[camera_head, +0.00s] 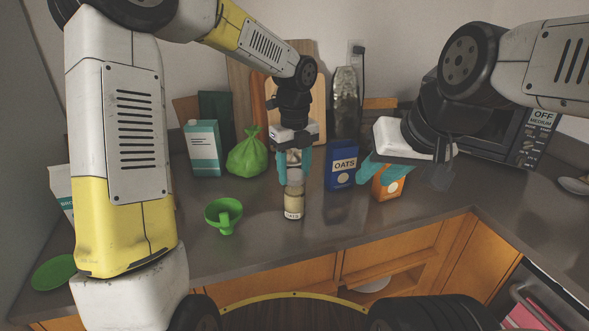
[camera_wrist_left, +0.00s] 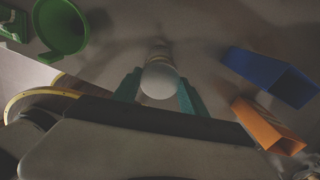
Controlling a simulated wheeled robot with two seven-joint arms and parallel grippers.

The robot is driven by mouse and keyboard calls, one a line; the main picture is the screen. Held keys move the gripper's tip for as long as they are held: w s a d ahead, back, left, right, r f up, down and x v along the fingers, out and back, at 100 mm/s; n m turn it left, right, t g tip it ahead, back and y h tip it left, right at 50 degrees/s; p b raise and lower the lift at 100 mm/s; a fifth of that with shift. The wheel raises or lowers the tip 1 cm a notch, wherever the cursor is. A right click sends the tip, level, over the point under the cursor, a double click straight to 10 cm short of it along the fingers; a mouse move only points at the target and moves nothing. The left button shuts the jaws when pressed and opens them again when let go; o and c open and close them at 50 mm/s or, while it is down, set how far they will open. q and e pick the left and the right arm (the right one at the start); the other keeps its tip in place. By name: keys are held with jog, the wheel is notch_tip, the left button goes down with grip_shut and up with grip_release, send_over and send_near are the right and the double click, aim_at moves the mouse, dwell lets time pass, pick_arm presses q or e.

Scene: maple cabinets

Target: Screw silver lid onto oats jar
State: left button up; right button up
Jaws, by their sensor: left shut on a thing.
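The oats jar (camera_head: 293,203), a small clear jar with pale contents and a label near its base, stands upright on the counter. The silver lid (camera_head: 295,175) is at the jar's top; it shows as a pale round disc in the left wrist view (camera_wrist_left: 159,81). My left gripper (camera_head: 295,178) points down from above, its teal fingers shut on the lid's two sides. Whether the lid is threaded on cannot be told. My right gripper (camera_head: 383,173) is to the right, empty, its teal fingers apart in front of an orange box (camera_head: 389,186).
A blue oats box (camera_head: 341,168) stands right of the jar. A green funnel (camera_head: 224,215), green bag (camera_head: 249,154) and teal-white carton (camera_head: 203,148) are to the left. A microwave (camera_head: 500,128) is at the back right. The counter in front of the jar is clear.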

aim_at(293, 175)
pick_arm(q)
jog(key=o, duration=1.5)
jog(key=shift+s+f, duration=0.1)
jog(key=shift+f, duration=0.05)
notch_tip(293, 175, up, 8)
jog(key=shift+f, duration=0.25)
jog(key=shift+a+r, duration=0.15)
jog(key=shift+r, duration=0.15)
jog(key=s+a+r+n+t, duration=0.1)
jog(key=s+a+n, duration=0.3)
jog(key=n, duration=0.5)
jog(key=s+a+r+n+t+h, duration=0.1)
jog(key=s+a+n+t, duration=0.2)
jog(key=s+n, duration=0.6)
jog(key=s+a+r+n+t+h, duration=0.1)
jog(key=s+a+r+n+t, duration=0.1)
jog(key=s+a+n, duration=0.4)
jog(key=shift+s+a+n, duration=0.1)
jog(key=shift+a+n, duration=0.15)
jog(key=shift+n, duration=1.05)
jog(key=shift+s+a+n, duration=0.1)
jog(key=shift+a+n, duration=0.1)
jog(key=shift+n, duration=1.1)
